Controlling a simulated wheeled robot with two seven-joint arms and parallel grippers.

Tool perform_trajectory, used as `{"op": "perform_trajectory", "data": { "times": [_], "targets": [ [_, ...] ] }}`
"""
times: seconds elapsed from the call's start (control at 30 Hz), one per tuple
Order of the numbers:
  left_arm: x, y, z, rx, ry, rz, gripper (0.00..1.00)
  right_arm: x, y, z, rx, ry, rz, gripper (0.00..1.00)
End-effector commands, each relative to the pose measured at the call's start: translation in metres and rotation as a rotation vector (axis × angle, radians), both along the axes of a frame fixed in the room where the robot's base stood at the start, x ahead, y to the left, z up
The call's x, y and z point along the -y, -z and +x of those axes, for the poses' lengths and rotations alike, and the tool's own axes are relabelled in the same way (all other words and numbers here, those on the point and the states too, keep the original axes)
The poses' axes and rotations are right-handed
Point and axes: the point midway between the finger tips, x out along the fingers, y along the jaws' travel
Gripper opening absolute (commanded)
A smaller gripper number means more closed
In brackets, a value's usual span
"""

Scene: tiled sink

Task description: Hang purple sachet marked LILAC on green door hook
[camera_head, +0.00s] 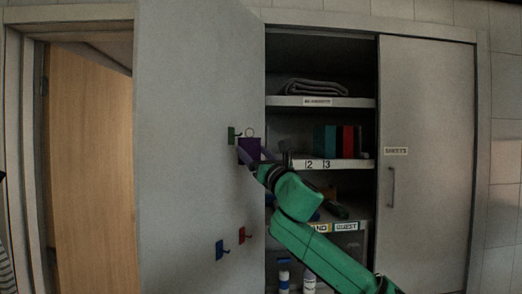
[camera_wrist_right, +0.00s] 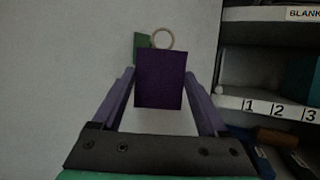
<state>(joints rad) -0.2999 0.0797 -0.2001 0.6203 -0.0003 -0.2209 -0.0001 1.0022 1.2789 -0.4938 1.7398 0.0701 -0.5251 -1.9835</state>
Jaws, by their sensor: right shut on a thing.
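The purple sachet (camera_head: 249,146) is held between the fingers of my right gripper (camera_head: 254,153), in front of the open cabinet door. In the right wrist view the sachet (camera_wrist_right: 160,85) is upright, with a pale ring loop (camera_wrist_right: 163,31) standing above its top edge. No LILAC lettering is readable on the side I see. The green door hook (camera_head: 231,134) is just left of the sachet's top; in the wrist view the green hook (camera_wrist_right: 141,45) is partly hidden behind the sachet. I cannot tell whether loop and hook touch. My left gripper is not in view.
The pale door (camera_head: 195,90) also carries a blue hook (camera_head: 221,249) and a red hook (camera_head: 242,235) lower down. Right of it are open shelves with a folded dark blanket (camera_head: 316,87), colored blocks (camera_head: 338,141) and bottles (camera_head: 284,276). A closed door (camera_head: 425,130) stands at right.

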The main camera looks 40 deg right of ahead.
Motion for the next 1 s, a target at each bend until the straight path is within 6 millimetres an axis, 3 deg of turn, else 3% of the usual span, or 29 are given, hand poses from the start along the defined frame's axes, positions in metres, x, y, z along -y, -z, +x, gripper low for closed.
{"op": "perform_trajectory", "data": {
  "times": [0.5,1.0],
  "targets": [
    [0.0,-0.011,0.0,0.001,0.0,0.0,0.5,-0.012,0.005,0.035,-0.001,0.0,0.0,0.14],
    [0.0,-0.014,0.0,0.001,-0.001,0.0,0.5,-0.013,0.012,0.041,-0.001,0.0,-0.001,0.14]
  ]
}}
